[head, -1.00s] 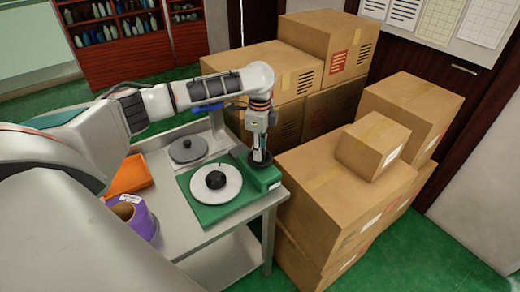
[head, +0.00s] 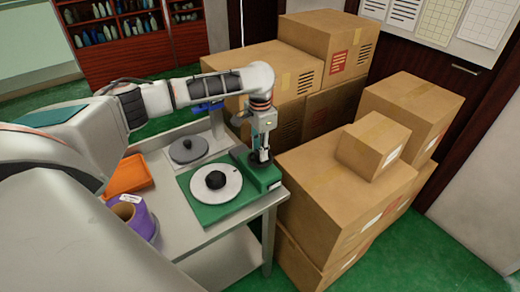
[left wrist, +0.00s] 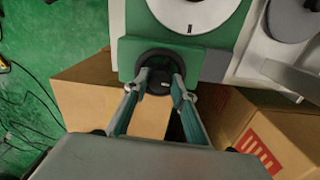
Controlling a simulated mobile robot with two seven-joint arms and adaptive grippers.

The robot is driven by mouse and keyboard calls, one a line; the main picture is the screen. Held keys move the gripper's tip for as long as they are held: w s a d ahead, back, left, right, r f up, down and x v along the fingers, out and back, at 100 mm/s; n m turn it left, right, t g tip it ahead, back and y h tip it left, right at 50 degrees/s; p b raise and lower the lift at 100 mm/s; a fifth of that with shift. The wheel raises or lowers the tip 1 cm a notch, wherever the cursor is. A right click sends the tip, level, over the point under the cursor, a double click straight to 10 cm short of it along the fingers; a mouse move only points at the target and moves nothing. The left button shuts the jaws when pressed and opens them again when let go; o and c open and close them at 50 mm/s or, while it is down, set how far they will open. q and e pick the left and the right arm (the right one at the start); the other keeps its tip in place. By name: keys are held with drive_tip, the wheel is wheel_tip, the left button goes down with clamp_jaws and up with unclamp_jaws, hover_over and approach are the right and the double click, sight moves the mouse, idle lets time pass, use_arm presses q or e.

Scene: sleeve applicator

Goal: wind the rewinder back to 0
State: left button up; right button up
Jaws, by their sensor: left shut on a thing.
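The rewinder is a green device (head: 212,214) on the table, with a round white disc (head: 228,190) and a black knob (head: 214,180) at its middle. At its right end is a dark round dial, which shows in the left wrist view (left wrist: 158,68). My left gripper (head: 260,157) points down over that end. In the left wrist view my left gripper (left wrist: 158,84) has its two fingers shut on the dark dial, one on each side. The white disc (left wrist: 196,12) shows at the top there, with a short dark mark. My right gripper is not in view.
A grey round plate (head: 188,151) stands behind the rewinder. An orange tray (head: 128,175) and a purple roll (head: 143,222) are at the table's left. Cardboard boxes (head: 335,190) stand close at the table's right edge.

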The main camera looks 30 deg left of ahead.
use_arm(q)
drive_tip(key=shift+n, duration=0.5)
drive_tip(key=o, duration=1.1)
wheel_tip(320, 180, up, 12)
drive_tip(key=shift+r, duration=0.1)
idle(0.4)
